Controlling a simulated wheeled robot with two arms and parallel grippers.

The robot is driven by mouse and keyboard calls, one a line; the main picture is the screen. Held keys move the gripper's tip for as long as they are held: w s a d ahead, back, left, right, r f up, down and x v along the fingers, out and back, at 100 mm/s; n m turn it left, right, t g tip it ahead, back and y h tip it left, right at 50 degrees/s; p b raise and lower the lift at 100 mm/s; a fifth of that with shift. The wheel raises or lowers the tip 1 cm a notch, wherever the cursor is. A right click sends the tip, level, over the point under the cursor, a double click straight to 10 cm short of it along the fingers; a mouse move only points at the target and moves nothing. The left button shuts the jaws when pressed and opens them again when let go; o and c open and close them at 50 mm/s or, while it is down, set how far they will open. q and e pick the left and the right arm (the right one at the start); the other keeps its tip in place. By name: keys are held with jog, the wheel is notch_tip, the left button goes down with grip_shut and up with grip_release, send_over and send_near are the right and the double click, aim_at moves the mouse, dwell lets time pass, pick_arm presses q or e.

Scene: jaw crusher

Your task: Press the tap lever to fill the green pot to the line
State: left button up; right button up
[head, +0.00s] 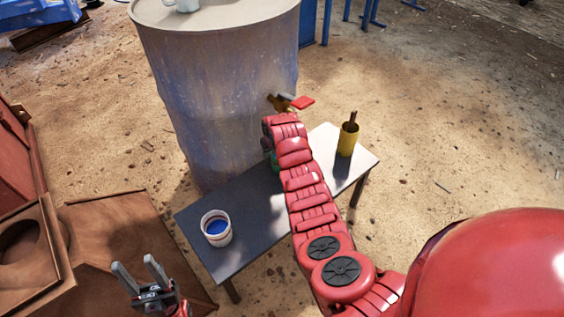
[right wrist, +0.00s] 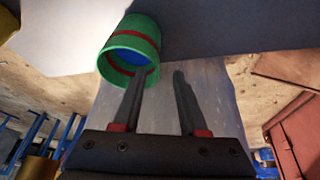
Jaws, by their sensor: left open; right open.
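A large metal drum (head: 215,100) carries a brass tap (head: 277,103) with a red lever (head: 303,102). The green pot (head: 275,162) is mostly hidden behind my right arm in the head view. In the right wrist view the green pot (right wrist: 148,32) shows a red band outside, a red line inside and blue liquid at the bottom. My right gripper (right wrist: 160,74) is open, its fingers close to the pot's rim; whether they touch it I cannot tell. In the head view it is hidden by its arm. My left gripper (head: 134,262) is open and empty at the lower left.
A grey bench (head: 258,210) stands before the drum. On it are a white bucket (head: 216,238) with blue contents and a yellow cup (head: 347,140) with a stick. Rusty metal parts (head: 115,235) lie left of the bench. Sandy ground is open at right.

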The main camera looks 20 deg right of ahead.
jog(key=shift+d+b+x, duration=0.15)
jog(key=shift+b+x, duration=0.4)
jog(key=shift+x, duration=0.6)
jog(key=shift+d+b+x, duration=0.1)
jog(key=shift+b+x, duration=0.45)
jog(key=shift+x, duration=0.6)
jog(key=shift+w+r, duration=0.1)
grip_shut()
